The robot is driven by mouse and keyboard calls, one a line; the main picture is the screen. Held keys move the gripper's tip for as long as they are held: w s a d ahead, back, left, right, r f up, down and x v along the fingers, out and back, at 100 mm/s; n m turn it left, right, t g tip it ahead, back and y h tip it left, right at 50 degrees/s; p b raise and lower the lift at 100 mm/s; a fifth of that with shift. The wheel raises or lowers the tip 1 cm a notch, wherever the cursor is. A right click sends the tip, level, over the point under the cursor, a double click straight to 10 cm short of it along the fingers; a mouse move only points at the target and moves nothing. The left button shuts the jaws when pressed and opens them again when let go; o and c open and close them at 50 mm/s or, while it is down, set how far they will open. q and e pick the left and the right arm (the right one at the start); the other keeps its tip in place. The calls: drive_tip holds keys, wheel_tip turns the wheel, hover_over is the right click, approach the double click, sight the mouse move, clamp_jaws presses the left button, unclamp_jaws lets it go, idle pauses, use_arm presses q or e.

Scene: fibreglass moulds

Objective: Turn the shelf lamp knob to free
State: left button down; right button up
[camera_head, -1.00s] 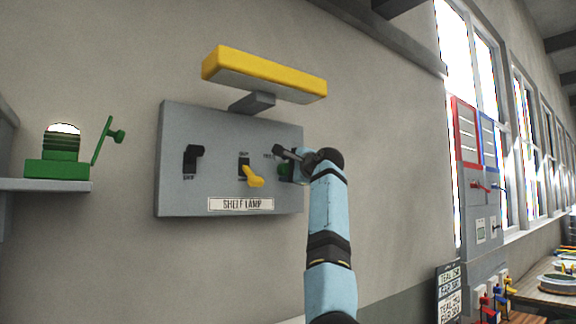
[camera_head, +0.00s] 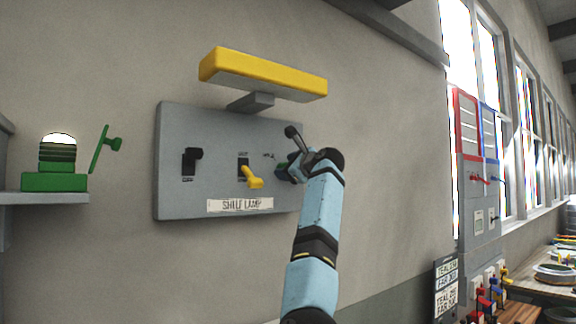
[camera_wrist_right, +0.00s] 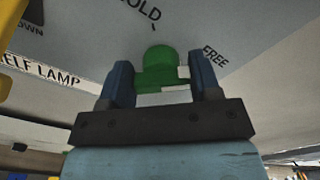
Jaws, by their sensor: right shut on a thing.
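The grey panel (camera_head: 172,203) labelled SHELF LAMP is on the wall. Its green knob (camera_head: 284,172) is at the right side, partly hidden by my right gripper (camera_head: 290,170). In the right wrist view the green knob (camera_wrist_right: 158,66) sits between the two blue fingers of my right gripper (camera_wrist_right: 160,80), which is shut on it. The word HOLD is printed above the knob and FREE to its upper right. I cannot tell which word the knob points at. My left gripper is not in view.
A black switch (camera_head: 189,163) and a yellow lever (camera_head: 252,178) are on the panel, left of the knob. A yellow lamp bar (camera_head: 264,84) juts out above. A green device (camera_head: 55,180) stands on a shelf at the left.

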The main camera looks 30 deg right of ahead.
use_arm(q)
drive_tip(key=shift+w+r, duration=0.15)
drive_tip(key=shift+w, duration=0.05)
use_arm(e)
drive_tip(key=shift+r, duration=0.15)
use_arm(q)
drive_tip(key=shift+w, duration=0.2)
use_arm(e)
drive_tip(key=o, duration=0.9)
drive_tip(key=shift+s, duration=0.1)
use_arm(q)
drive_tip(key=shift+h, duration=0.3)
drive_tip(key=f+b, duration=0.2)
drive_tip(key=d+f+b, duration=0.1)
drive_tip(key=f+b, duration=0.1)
drive_tip(key=b, duration=0.1)
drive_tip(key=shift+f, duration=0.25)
use_arm(e)
drive_tip(key=s, duration=0.9)
drive_tip(key=s+d, duration=0.1)
drive_tip(key=s, duration=0.3)
drive_tip(key=shift+s, duration=0.25)
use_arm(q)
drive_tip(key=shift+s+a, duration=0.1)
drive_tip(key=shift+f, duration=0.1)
